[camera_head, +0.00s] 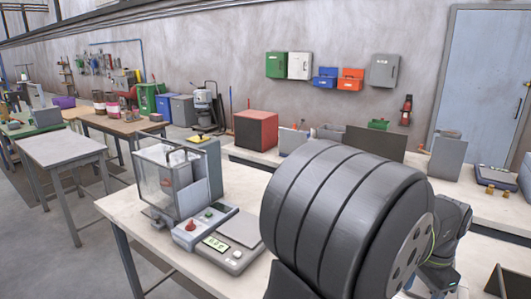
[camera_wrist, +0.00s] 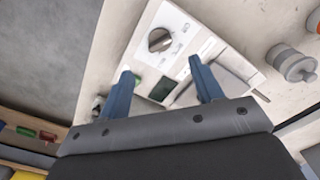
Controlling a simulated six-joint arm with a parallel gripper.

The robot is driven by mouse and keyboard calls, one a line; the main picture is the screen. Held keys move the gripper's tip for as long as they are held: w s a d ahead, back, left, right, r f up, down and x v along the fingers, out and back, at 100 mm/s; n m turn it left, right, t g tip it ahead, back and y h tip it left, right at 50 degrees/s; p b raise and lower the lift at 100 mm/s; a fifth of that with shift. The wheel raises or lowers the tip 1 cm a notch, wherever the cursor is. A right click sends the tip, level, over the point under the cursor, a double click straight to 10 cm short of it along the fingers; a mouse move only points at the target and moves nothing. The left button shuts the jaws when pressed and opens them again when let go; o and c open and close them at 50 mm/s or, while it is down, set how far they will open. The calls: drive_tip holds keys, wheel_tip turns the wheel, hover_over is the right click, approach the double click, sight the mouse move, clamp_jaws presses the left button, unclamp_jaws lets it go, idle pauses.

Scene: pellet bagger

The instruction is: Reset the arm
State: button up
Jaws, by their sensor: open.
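My gripper (camera_wrist: 161,68) shows in the wrist view with two blue fingers spread apart and nothing between them. It hangs over a pale bench, with a white panel (camera_wrist: 190,45) beyond the fingertips. In the head view the pellet bagger (camera_head: 172,180), a clear-walled box on a grey base, stands on the bench. A control unit (camera_head: 214,240) with a red knob and a lit display is in front of it. The gripper fingers cannot be made out in the head view.
My large grey arm link hides much of the right of the head view. A grey knobbed cylinder (camera_wrist: 292,63) stands right of the panel in the wrist view. Behind, a second bench holds a red box (camera_head: 256,130) and a grey upright panel (camera_head: 447,158). Floor shows at left.

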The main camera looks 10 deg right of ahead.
wheel_tip(320, 180, up, 9)
drive_tip(key=f+n, duration=0.2)
drive_tip(key=f, duration=0.2)
drive_tip(key=f+n, duration=0.3)
drive_tip(key=f, duration=0.2)
drive_tip(key=f+n, duration=0.3)
drive_tip(key=f, duration=0.2)
drive_tip(key=shift+w+d+f, duration=0.1)
drive_tip(key=shift+d+f, duration=0.1)
drive_tip(key=shift+f, duration=0.05)
drive_tip(key=shift+f+n, duration=0.4)
drive_tip(key=shift+f, duration=0.3)
drive_tip(key=shift+c, duration=0.2)
